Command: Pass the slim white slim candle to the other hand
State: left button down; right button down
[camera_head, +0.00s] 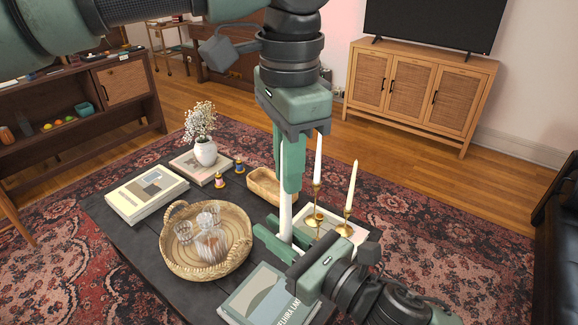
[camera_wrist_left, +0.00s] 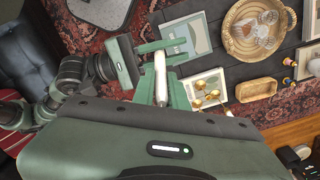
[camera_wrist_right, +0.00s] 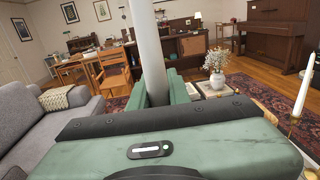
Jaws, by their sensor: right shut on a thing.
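The slim white candle (camera_head: 285,214) stands about upright between my two grippers, above the coffee table. My right gripper (camera_head: 279,240) is shut on its lower part. In the right wrist view the candle (camera_wrist_right: 146,45) rises from between the fingers. My left gripper (camera_head: 288,180) points down from above, with its fingers beside the candle's upper part. In the left wrist view the candle (camera_wrist_left: 160,75) lies between the left fingers, and I cannot tell whether both touch it.
Two other white candles stand in brass holders (camera_head: 317,205) just right of my grippers. The dark coffee table (camera_head: 160,275) bears a woven tray (camera_head: 170,262) with glassware, a wooden bowl (camera_head: 270,187), books (camera_head: 147,193) and a flower vase (camera_head: 205,153).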

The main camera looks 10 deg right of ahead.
jog(key=c, duration=1.3)
grip_release()
jog(key=shift+o, duration=0.2)
